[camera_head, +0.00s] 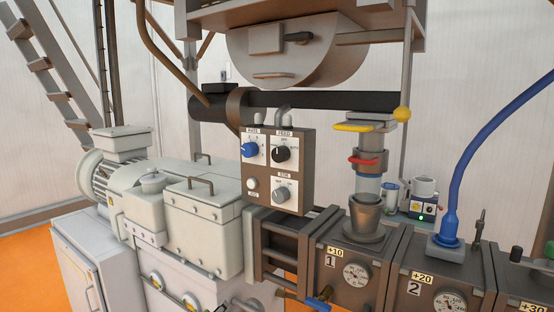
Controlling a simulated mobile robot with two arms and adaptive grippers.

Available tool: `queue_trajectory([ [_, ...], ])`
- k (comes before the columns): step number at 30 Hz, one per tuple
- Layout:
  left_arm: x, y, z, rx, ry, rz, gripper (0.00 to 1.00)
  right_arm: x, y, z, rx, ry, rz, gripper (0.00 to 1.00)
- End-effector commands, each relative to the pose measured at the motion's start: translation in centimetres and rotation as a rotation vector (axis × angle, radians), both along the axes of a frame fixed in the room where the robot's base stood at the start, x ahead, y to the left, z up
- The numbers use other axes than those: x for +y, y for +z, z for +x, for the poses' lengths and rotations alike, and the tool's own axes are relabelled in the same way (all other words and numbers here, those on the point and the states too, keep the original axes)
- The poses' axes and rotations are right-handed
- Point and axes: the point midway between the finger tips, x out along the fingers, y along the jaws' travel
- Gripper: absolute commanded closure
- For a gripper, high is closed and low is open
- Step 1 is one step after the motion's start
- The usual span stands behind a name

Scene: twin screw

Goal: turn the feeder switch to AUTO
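A brown control box (304,172) stands upright near the middle of the head view, below a black horizontal tube. The feeder switch (281,154) is the black knob at its upper right, under a label that reads FEED. Small position words surround the knob, and the one on its right looks like AUTO. I cannot tell for sure which position the knob points at. A blue knob (249,150) sits to its left under a RATE label. A grey knob (281,194) is below it, and a white button (252,184) is at lower left. Neither gripper shows.
The black tube (320,101) and a big grey drum (283,50) are above the box. A glass feed column with a red handle (364,161) stands to its right. A pale motor and gearbox (203,205) fill the left. The space before the box's face looks clear.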

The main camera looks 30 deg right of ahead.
Motion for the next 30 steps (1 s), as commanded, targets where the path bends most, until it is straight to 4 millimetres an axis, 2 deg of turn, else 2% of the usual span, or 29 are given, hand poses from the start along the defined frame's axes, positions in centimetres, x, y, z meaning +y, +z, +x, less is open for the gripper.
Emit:
queue_trajectory([
  [1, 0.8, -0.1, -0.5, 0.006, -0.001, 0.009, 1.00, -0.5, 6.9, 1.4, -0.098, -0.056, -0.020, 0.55],
  [2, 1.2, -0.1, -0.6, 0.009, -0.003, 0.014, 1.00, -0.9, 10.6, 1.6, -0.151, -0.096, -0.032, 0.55],
  [3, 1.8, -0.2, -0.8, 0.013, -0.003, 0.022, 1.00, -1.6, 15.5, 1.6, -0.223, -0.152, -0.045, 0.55],
  [4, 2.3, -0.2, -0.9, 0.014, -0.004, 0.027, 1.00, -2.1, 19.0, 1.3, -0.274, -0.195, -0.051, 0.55],
  [5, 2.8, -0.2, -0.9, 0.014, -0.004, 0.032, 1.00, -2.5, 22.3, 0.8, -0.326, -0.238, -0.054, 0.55],
  [6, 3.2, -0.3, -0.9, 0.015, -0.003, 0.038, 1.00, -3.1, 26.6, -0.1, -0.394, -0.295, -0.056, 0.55],
  [9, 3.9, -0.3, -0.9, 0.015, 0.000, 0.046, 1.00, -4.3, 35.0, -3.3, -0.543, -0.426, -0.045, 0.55],
  [12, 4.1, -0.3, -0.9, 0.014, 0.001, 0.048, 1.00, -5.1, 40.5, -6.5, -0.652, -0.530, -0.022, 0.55],
  [15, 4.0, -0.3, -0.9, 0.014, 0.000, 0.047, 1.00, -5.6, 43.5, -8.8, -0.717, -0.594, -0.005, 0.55],
  [18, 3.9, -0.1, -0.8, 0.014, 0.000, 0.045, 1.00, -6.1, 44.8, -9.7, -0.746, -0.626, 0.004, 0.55],
  [23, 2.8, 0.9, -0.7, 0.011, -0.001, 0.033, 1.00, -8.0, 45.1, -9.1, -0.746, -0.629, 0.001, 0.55],
  [30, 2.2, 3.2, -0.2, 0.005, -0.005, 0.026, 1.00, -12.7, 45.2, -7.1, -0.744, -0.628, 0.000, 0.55],
])
